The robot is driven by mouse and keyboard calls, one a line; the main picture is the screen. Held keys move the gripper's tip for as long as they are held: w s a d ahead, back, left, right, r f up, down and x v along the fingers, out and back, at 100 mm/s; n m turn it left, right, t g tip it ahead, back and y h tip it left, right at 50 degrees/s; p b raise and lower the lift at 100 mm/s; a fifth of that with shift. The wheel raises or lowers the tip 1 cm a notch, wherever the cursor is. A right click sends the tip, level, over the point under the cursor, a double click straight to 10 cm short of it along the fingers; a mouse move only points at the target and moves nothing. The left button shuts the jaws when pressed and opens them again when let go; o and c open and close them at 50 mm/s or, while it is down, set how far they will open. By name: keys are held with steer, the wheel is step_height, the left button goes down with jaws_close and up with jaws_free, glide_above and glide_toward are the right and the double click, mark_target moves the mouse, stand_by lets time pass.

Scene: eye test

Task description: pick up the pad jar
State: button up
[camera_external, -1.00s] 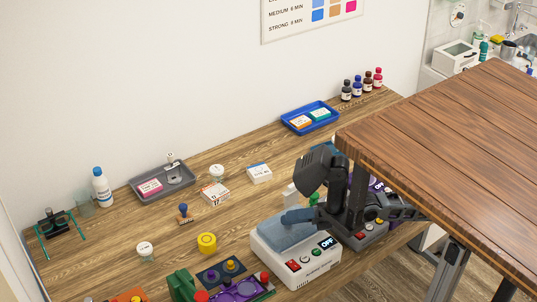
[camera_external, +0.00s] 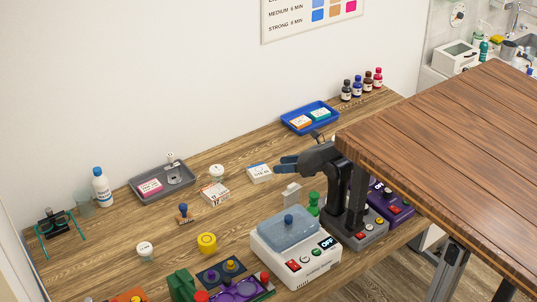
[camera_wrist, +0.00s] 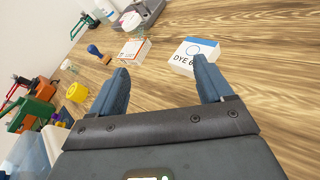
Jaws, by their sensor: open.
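Two small clear jars with white lids stand on the wooden bench, and I cannot tell which is the pad jar. One jar (camera_external: 217,172) is behind the calendar box; it also shows at the top of the wrist view (camera_wrist: 131,20). The other jar (camera_external: 145,251) is nearer the front left, with dark marks on its lid. My gripper (camera_external: 284,165) is open and empty, above the bench just right of the white dye box (camera_external: 259,174). In the wrist view its blue fingers (camera_wrist: 160,68) are spread apart, with bare wood between them. Both jars are well beyond the fingertips.
The calendar box (camera_external: 215,194), a stamp (camera_external: 184,214) and a yellow roll (camera_external: 206,243) stand left of my gripper. A grey tray (camera_external: 143,195) and blue tray (camera_external: 288,122) are at the wall. A white machine (camera_external: 296,255) is in front; a raised brown table (camera_external: 450,130) is right.

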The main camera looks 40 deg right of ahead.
mark_target(223, 175)
steer(key=shift+n+h, duration=0.4)
steer(key=shift+h, duration=0.3)
steer(key=w, duration=0.2)
steer(key=w+a+f, duration=0.1)
steer(key=w, duration=0.2)
steer(key=w+a+f, duration=0.1)
steer(key=w, duration=0.2)
steer(key=a, duration=0.1)
steer(key=w+a, duration=0.1)
steer(key=a+n, duration=0.1)
steer(key=shift+w+a, duration=0.25)
steer(key=shift+a, duration=0.05)
steer(key=a+n, duration=0.1)
steer(key=a, duration=0.2)
steer(key=a+g, duration=0.1)
steer(key=a, duration=0.2)
steer(key=a+n+y, duration=0.1)
steer(key=a, duration=0.2)
steer(key=shift+s+a+f+n, duration=0.1)
steer(key=shift+s+a+n, duration=0.05)
steer(key=shift+s+n, duration=0.2)
steer(key=shift+w+a+f, duration=0.1)
steer(key=shift+w+a, duration=0.1)
steer(key=shift+a, duration=0.15)
steer(key=shift+p+x, duration=0.65)
steer(key=shift+x, duration=2.7)
steer(key=shift+w+d, duration=0.1)
steer(key=shift+w, duration=0.1)
